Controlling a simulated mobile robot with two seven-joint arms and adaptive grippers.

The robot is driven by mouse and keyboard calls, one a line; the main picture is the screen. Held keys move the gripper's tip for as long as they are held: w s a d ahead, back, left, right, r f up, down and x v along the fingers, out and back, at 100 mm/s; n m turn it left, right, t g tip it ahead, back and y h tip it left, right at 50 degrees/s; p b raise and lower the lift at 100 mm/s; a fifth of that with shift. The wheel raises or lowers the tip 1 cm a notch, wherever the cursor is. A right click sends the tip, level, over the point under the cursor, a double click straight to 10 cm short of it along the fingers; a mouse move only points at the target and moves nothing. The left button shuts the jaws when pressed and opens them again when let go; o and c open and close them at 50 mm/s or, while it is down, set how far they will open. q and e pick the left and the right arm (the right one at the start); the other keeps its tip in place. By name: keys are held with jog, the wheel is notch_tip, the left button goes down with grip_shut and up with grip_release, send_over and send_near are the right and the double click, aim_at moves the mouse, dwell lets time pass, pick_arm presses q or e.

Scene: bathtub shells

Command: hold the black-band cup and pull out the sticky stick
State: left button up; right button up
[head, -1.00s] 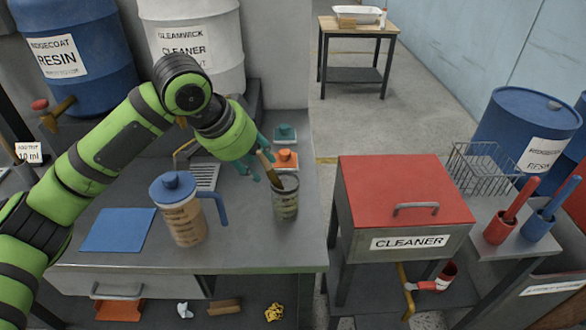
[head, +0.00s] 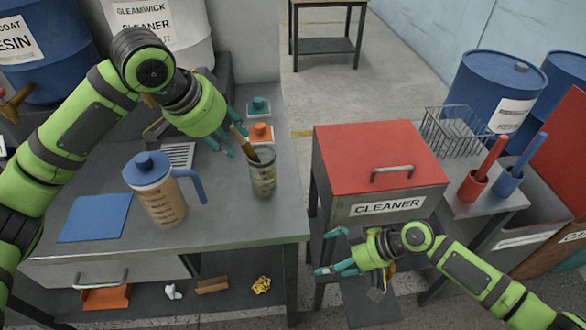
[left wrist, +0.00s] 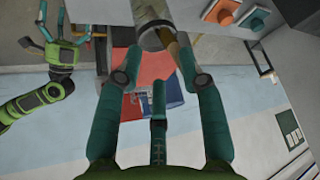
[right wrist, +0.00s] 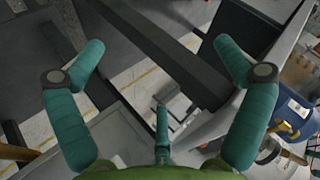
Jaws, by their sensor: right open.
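The cup (head: 262,182), greyish and see-through with dark, mottled lower contents, stands upright near the right edge of the grey bench. A brown stick (head: 239,131) leans out of its mouth to the left. My left gripper (head: 231,133) is at the stick's upper part, above the cup. In the left wrist view, the cup (left wrist: 151,13) and stick (left wrist: 171,44) show at the top, with the stick between the spread fingers, closer to the right one. Contact is unclear. My right gripper (head: 327,253) is open and empty, in front of the red-lidded box, away from the cup.
A blue-lidded pitcher (head: 160,200) stands left of the cup, its handle towards it. The cleaner box (head: 378,158) stands right of the bench across a narrow gap. A blue mat (head: 93,219) lies at left.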

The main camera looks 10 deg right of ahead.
aim_at(268, 168)
jog(key=w+a+r+m+t+y, duration=0.1)
jog(key=w+a+r+t+y, duration=0.2)
jog(key=r, duration=0.7)
jog(key=w+a+r+m+t+y, duration=0.1)
jog(key=w+a+r+m+t, duration=0.15)
jog(key=w+r, duration=0.55)
jog(key=n, duration=0.2)
jog(key=w+a+n+h, duration=0.1)
jog(key=n, duration=0.1)
jog(key=w+a+n+h, duration=0.1)
jog(key=n, duration=0.2)
jog(key=shift+w+a+f, duration=0.1)
jog(key=shift+a, duration=0.15)
jog(key=shift+w+a+f, duration=0.3)
jog(key=shift+w+a, duration=0.05)
jog(key=shift+a, duration=0.1)
jog(key=shift+g, duration=0.25)
jog(key=x, duration=0.5)
jog(key=shift+w+a+f, duration=0.15)
jog(key=shift+a, duration=0.05)
jog(key=c, duration=1.1)
